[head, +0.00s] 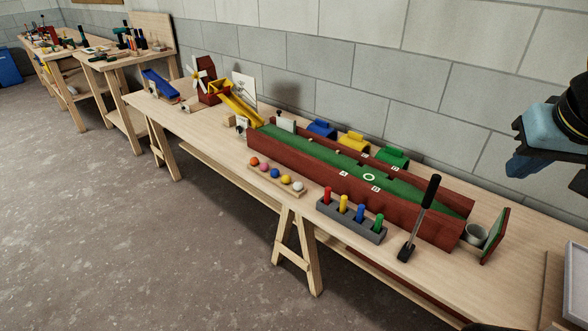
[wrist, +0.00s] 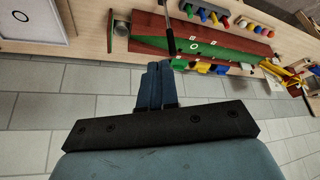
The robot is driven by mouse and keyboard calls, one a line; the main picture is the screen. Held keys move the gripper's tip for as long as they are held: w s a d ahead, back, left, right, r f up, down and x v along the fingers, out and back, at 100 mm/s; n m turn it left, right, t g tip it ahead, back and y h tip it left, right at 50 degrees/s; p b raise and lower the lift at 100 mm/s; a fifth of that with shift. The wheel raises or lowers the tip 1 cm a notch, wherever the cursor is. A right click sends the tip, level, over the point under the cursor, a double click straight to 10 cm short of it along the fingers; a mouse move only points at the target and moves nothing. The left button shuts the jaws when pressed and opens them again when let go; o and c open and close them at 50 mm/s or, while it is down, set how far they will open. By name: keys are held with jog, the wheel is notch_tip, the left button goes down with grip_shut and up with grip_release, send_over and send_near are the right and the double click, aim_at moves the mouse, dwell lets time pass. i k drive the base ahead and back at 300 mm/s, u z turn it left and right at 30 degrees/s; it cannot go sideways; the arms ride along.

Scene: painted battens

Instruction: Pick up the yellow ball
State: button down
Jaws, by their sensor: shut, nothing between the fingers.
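The yellow ball (head: 286,179) sits in a row of balls on a small wooden rack (head: 262,178) on the workbench, between a blue ball (head: 275,173) and a white ball (head: 298,187). The row also shows small at the top right of the wrist view, where the yellow ball (wrist: 250,26) is tiny. My gripper (head: 519,167) is at the right of the head view, raised and well away from the ball. In the wrist view its blue fingers (wrist: 158,67) are together, with nothing held.
A peg block (head: 350,220) with coloured pegs, an upright black-handled putter (head: 424,215) and a long red-walled green putting lane (head: 340,170) stand beside the rack. A grey cup (head: 476,234) and a green panel (head: 495,236) are at the right. A block wall runs behind.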

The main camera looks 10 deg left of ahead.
aim_at(285, 179)
jog(key=u, duration=0.5)
jog(key=k, duration=1.1)
jog(key=u, duration=0.75)
jog(key=i, duration=1.45)
jog(key=z, duration=0.85)
jog(key=i, duration=0.8)
jog(key=z, duration=0.45)
jog(key=k, duration=0.8)
jog(key=z, duration=0.2)
